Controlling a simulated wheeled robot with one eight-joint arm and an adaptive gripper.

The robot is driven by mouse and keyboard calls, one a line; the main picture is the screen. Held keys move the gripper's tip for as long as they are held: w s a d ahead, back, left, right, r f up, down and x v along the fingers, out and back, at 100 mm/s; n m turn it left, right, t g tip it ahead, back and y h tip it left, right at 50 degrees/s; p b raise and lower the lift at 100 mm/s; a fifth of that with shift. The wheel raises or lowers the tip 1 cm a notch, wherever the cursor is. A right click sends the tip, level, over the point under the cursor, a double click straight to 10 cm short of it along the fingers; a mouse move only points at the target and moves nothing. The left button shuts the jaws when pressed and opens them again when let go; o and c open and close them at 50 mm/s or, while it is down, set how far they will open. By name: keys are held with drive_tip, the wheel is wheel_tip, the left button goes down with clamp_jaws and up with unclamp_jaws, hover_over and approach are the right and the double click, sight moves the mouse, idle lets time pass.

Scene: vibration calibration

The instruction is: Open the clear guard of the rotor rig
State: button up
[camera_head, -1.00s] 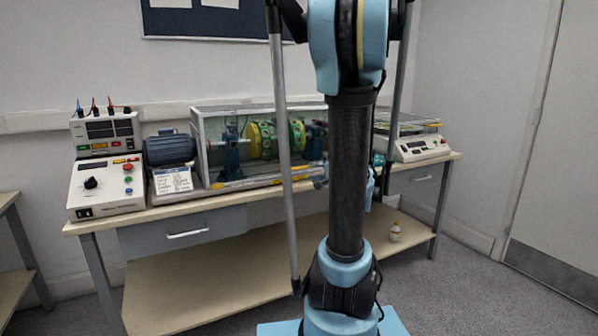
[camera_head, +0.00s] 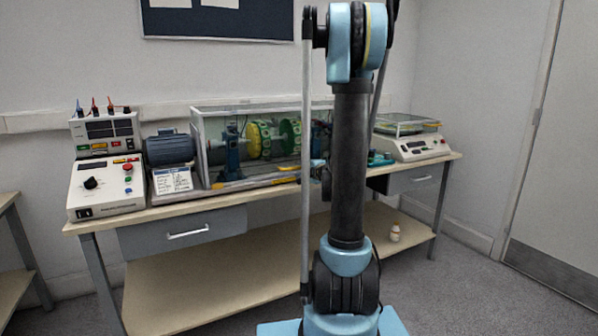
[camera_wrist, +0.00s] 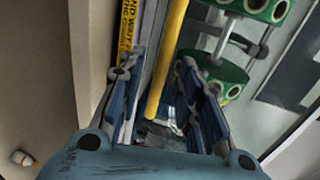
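The rotor rig's clear guard (camera_head: 212,130) is a box over the shaft and two green discs (camera_head: 258,140) on the bench; it looks closed. A yellow bar (camera_head: 270,182) runs along its lower front edge. In the wrist view the yellow bar (camera_wrist: 168,50) passes between the two fingers of my gripper (camera_wrist: 155,72). The fingers are apart, and I see no clear contact with the bar. A green disc (camera_wrist: 212,75) is to the right of it. In the head view my gripper (camera_head: 318,170) is at the guard's front right, largely hidden by my arm.
A blue motor (camera_head: 170,148) and a control box (camera_head: 105,188) stand left of the guard. A scale (camera_head: 415,147) stands at the bench's right end. A small bottle (camera_head: 395,232) is on the lower shelf. My arm covers the guard's right end.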

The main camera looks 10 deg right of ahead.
sight(300, 168)
drive_tip(key=shift+x, duration=1.6)
clamp_jaws()
drive_tip(key=shift+d, duration=0.15)
